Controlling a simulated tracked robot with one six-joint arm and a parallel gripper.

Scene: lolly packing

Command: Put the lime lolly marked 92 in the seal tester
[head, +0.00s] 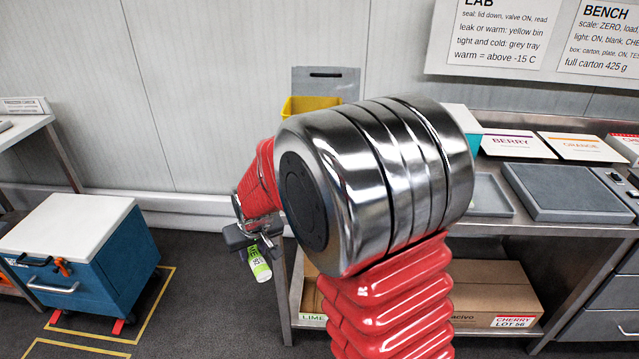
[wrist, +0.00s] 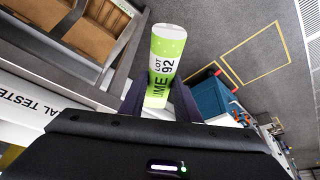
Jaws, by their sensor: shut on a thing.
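The lime lolly marked LOT 92 (wrist: 164,64) is a green and white wrapped piece, held between the dark fingers of my gripper (wrist: 158,100) in the wrist view. In the head view the lolly (head: 260,270) hangs below my gripper (head: 250,240), over the floor just left of the steel bench. My gripper is shut on it. Part of a white label ending in "AL TESTE" (wrist: 28,98) shows at the left of the wrist view. The seal tester itself is mostly hidden behind my arm in the head view.
A blue cart with a white lid (head: 75,250) stands on the floor at left. A yellow bin (head: 305,105) is behind my arm. A grey tray (head: 490,195) and a scale (head: 560,190) are on the bench. Cardboard boxes (head: 490,285) sit on the shelf below.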

